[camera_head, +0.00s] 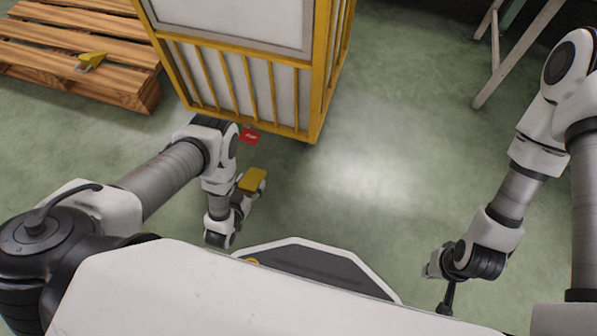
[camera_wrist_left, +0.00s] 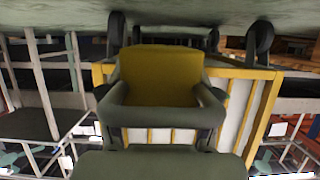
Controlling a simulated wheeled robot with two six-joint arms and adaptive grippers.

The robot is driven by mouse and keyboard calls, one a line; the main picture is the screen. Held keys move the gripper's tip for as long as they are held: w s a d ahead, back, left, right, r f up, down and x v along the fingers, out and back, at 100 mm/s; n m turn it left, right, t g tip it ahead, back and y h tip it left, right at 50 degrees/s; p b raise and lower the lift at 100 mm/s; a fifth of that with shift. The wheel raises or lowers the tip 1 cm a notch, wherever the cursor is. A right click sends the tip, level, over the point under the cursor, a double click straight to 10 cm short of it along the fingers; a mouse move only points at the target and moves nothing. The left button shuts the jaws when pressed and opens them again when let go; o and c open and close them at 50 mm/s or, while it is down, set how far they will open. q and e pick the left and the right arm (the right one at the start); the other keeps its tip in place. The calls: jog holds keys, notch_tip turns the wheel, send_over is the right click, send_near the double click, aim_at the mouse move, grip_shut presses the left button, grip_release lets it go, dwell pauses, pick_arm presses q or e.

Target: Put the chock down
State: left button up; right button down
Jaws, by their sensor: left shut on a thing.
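My left gripper (camera_head: 243,200) is shut on a yellow chock (camera_head: 252,179) and holds it in front of the yellow-framed cart, to the left of the picture's middle. In the left wrist view the chock (camera_wrist_left: 160,75) sits between the two grey fingers, with the cart behind it. The head view does not clearly show a gap between the chock and the floor. My right gripper (camera_head: 447,295) hangs at the lower right, away from the chock. Its fingers are too small and edge-on to tell their opening.
The cart (camera_head: 236,90) with yellow bars stands just beyond the left gripper. A red object (camera_head: 250,135) lies by its lower edge. The green floor (camera_head: 375,190) is clear in the middle.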

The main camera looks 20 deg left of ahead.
pick_arm(q)
jog(key=w+d+b, duration=0.2)
jog(key=w+d, duration=0.1)
jog(key=w+d+f+b, duration=0.1)
jog(key=w+d, duration=0.3)
jog(key=w+d+b, duration=0.2)
jog(key=w+d, duration=0.1)
jog(key=w, duration=0.1)
jog(key=shift+d+f+b, duration=0.25)
jog(key=shift+d+b, duration=0.05)
jog(key=shift+d, duration=0.1)
jog(key=shift+w+d+f+b, duration=0.15)
jog(key=shift+f+b, duration=0.15)
notch_tip(320, 180, down, 3)
jog(key=shift+b, duration=1.15)
jog(key=shift+r, duration=0.2)
jog(key=shift+f, duration=0.35)
jog(key=shift+f+b, duration=0.1)
jog(key=shift+b, duration=0.3)
